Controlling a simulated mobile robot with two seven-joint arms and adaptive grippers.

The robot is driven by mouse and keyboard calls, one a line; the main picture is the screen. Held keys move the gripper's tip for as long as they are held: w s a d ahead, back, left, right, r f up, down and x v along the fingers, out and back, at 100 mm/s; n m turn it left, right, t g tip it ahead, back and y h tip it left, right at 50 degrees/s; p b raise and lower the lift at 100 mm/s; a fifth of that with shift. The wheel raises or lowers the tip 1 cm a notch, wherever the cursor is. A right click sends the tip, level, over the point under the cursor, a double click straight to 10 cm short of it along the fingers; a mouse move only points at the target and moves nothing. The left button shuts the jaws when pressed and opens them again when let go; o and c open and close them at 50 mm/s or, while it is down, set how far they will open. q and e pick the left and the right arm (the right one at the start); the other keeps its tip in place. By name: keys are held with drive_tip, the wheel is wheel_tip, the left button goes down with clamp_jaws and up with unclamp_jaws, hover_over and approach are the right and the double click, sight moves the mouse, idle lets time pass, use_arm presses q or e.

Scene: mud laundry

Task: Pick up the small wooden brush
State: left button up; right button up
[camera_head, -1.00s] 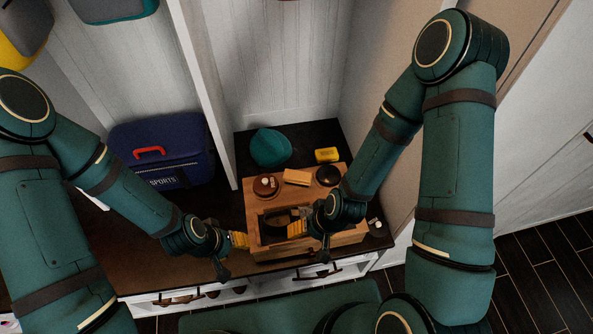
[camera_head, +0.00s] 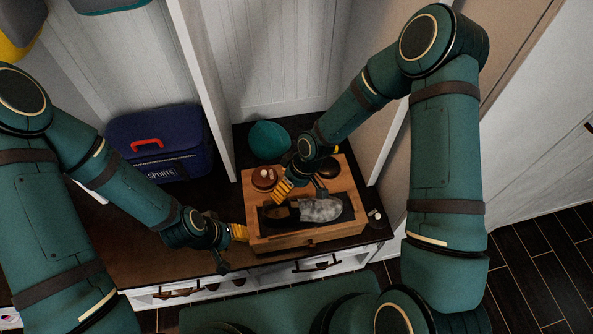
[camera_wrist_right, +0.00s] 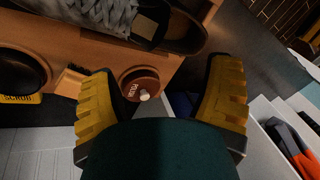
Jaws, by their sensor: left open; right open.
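The small wooden brush (camera_wrist_right: 71,83) shows in the right wrist view as a narrow wooden piece with a dark edge, partly hidden by the left-hand finger. In the head view my right gripper covers it. My right gripper (camera_wrist_right: 162,105) is open and empty above the wooden box (camera_head: 285,239). My left gripper (camera_head: 230,246) is open and empty at the box's left side.
A grey and brown shoe (camera_head: 320,209) lies in the box's dark front recess. A dark round thing (camera_wrist_right: 20,75) and a yellow scrub item (camera_wrist_right: 20,99) are near the brush. A teal rounded thing (camera_head: 268,140) stands behind the box. A blue sports bag (camera_head: 160,145) is left.

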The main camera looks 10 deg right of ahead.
drive_tip(key=w+d+r+n+h, duration=0.2)
drive_tip(key=w+d+n, duration=0.1)
drive_tip(key=w, duration=0.3)
drive_tip(key=w+d+r+n+h, duration=0.1)
drive_tip(key=w+d+n+h, duration=0.15)
drive_tip(key=w, duration=0.35)
drive_tip(key=shift+n+y, duration=0.25)
drive_tip(key=shift+n, duration=0.2)
drive_tip(key=f, duration=0.2)
drive_tip(key=f+b, duration=0.1)
drive_tip(key=f, duration=0.2)
drive_tip(key=f+b, duration=0.1)
drive_tip(key=f, duration=0.2)
drive_tip(key=shift+w+a, duration=0.2)
drive_tip(key=shift+w, duration=0.15)
drive_tip(key=shift+a+f+b, duration=0.15)
drive_tip(key=shift+f+b, duration=0.2)
drive_tip(key=shift+f, duration=0.95)
drive_tip(key=shift+a+f+b, duration=0.1)
drive_tip(key=shift+f+b, duration=0.2)
drive_tip(key=shift+f, duration=1)
drive_tip(key=c, duration=1.3)
clamp_jaws()
drive_tip(key=shift+r, duration=0.1)
